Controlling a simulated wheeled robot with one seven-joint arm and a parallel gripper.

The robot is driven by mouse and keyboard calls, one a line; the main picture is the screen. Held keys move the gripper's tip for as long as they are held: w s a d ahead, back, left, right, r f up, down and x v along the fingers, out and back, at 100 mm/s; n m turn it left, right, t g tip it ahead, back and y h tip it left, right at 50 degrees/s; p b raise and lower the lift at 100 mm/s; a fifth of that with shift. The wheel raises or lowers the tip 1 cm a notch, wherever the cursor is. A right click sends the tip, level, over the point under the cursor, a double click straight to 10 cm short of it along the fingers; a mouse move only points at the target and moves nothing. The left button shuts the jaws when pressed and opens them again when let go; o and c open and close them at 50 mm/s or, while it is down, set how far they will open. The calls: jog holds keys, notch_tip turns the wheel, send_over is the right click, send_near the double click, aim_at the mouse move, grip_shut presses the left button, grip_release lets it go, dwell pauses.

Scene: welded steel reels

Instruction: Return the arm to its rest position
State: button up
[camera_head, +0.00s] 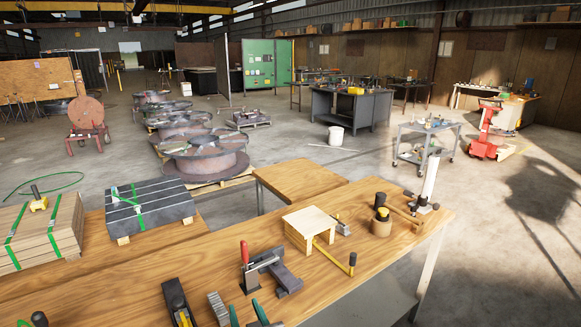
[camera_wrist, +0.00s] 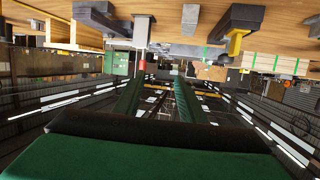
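My gripper (camera_head: 245,306) shows at the bottom edge of the head view as two green fingers above the near part of the wooden workbench (camera_head: 215,258). In the wrist view my gripper (camera_wrist: 159,80) shows two long green fingers with a clear gap between them and nothing held. The wrist picture is upside down, with the bench top (camera_wrist: 178,42) along its upper edge. The rest of my arm is hidden from the head view, so its full pose cannot be told.
A red-handled clamp (camera_head: 244,254) stands just beyond my gripper. A hand plane (camera_head: 176,300) and ribbed metal block (camera_head: 218,308) lie left of it. A wooden crate (camera_head: 309,221) and mallet (camera_head: 381,222) stand farther right. Strapped planks (camera_head: 43,232) and a dark stack (camera_head: 152,208) lie left.

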jog(key=s+d+f+m+h, duration=0.2)
jog(key=s+d+f, duration=0.2)
jog(key=s+f, duration=0.45)
jog(key=s+d+f+m+h, duration=0.15)
jog(key=s+d+f, duration=0.25)
jog(key=s+f, duration=0.45)
jog(key=s+d+r+h, duration=0.1)
jog(key=s, duration=1.1)
jog(key=s+d+r+t+h, duration=0.1)
jog(key=s+d, duration=0.1)
jog(key=s, duration=0.9)
jog(key=shift+s+r+t, duration=0.3)
jog(key=shift+s+r, duration=0.05)
jog(key=shift+m, duration=0.25)
